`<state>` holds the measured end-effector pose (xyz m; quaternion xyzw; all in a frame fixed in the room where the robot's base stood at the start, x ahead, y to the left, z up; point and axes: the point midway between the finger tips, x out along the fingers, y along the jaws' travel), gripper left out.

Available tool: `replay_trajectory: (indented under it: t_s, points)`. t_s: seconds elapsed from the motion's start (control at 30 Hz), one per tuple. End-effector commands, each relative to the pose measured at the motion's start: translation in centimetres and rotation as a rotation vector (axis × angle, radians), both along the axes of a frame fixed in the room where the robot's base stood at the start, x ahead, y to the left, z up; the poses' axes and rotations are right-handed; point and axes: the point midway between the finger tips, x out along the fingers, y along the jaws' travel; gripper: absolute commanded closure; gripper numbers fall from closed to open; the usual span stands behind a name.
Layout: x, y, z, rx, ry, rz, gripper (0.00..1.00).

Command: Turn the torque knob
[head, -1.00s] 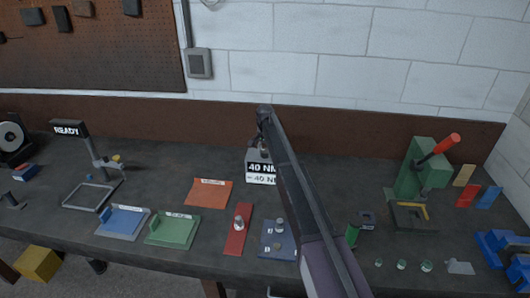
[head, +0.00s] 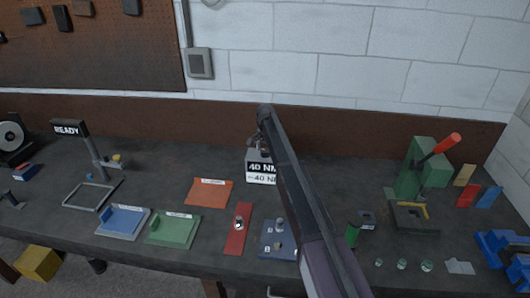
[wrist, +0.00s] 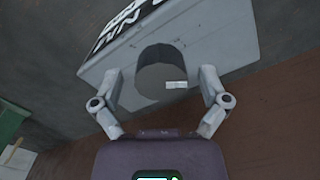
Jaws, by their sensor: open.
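The torque box (head: 262,172) is a pale block on the bench under my gripper. Its upper label reads 40 NM, with a second, partly hidden line below. In the wrist view the box (wrist: 225,38) shows its grey top with a round dark-grey knob (wrist: 158,66), which bears a small white mark at its right edge. My gripper (wrist: 162,80) is open, one finger on each side of the knob, with visible gaps between fingers and knob. In the head view my gripper (head: 261,144) is small and partly hidden by my arm.
An orange tray (head: 209,192), a red plate (head: 236,241) and a blue plate (head: 275,250) lie in front of the box. A green press (head: 414,180) with a red handle stands right. A READY sign (head: 68,129) stands left. The wall is close behind.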

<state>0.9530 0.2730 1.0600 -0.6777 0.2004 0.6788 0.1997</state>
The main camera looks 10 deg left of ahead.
Motion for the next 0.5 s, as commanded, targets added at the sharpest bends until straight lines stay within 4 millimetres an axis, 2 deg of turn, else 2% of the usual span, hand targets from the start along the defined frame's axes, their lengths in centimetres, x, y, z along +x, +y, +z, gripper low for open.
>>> replay_trajectory:
  t_s: [0.5]
  points:
    - [0.11,0.0,0.02,0.0,-0.001,0.046,0.05]
